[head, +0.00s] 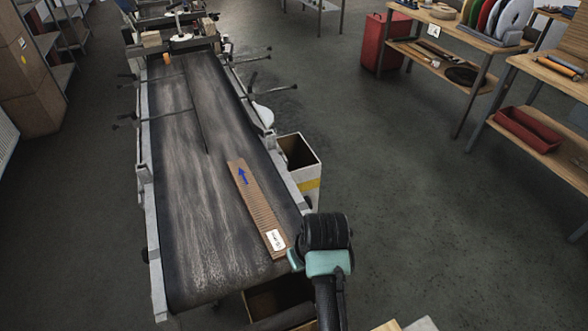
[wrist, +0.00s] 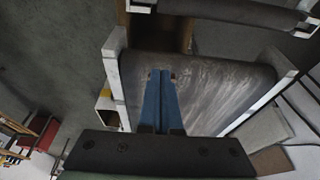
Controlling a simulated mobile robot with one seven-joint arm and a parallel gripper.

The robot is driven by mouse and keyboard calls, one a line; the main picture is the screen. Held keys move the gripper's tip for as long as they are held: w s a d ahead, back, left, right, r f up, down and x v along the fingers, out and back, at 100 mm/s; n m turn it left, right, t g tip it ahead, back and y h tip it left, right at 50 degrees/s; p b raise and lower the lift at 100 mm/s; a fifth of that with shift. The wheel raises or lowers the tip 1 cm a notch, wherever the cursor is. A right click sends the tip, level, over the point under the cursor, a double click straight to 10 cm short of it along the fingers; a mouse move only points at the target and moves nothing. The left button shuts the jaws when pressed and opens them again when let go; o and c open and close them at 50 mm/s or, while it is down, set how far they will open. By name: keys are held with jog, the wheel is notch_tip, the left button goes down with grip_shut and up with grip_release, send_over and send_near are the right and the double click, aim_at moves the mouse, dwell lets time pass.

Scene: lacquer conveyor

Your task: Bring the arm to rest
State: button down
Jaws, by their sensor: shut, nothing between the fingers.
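My gripper (wrist: 161,74) shows in the wrist view as two blue fingers side by side, shut, with nothing between them. Beneath or beyond the fingers lies the grey, scuffed conveyor belt (wrist: 220,85). In the head view my arm (head: 328,258) stands at the near right corner of the conveyor (head: 185,215); the fingers cannot be made out there. A flat brown strip (head: 255,205) with a blue arrow and a white label lies along the belt's right side, its near end close to my arm.
A white bin (head: 308,178) with a yellow stripe stands right of the conveyor. Thin dark rods (head: 250,85) reach over the belt further back. Workbenches (head: 470,40) and a red cabinet (head: 385,42) stand at the right. The floor between is clear.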

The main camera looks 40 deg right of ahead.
jog(key=shift+w, duration=0.15)
jog(key=w+a+r+t+h, duration=0.1)
jog(key=w+a+r+t, duration=0.2)
jog(key=r, duration=0.5)
jog(key=w+r+n+t+h, duration=0.1)
jog(key=w+r+t, duration=0.1)
jog(key=w+r, duration=0.45)
jog(key=w+a+r+t+h, duration=0.1)
jog(key=w+a+r+t, duration=0.2)
jog(key=r, duration=0.5)
jog(key=w+a+r+t, duration=0.1)
jog(key=a+r+t, duration=0.1)
jog(key=r, duration=0.4)
jog(key=w+a+r+t, duration=0.1)
jog(key=a+r+t, duration=0.1)
jog(key=r, duration=0.4)
jog(key=s+a+r+n+t+y, duration=0.1)
jog(key=s+a+r+t, duration=0.25)
jog(key=r, duration=0.45)
jog(key=s+a+r+t+y, duration=0.1)
jog(key=s+a+r+t, duration=0.2)
jog(key=r, duration=0.5)
jog(key=s+a+r+t+y, duration=0.1)
jog(key=s+a+r+t, duration=0.4)
jog(key=s+r, duration=0.5)
notch_tip(320, 180, up, 2)
jog(key=shift+a+r+n+y+b, duration=0.1)
jog(key=shift+a+n+y+b, duration=0.25)
jog(key=shift+a, duration=0.6)
jog(key=shift+t, duration=0.25)
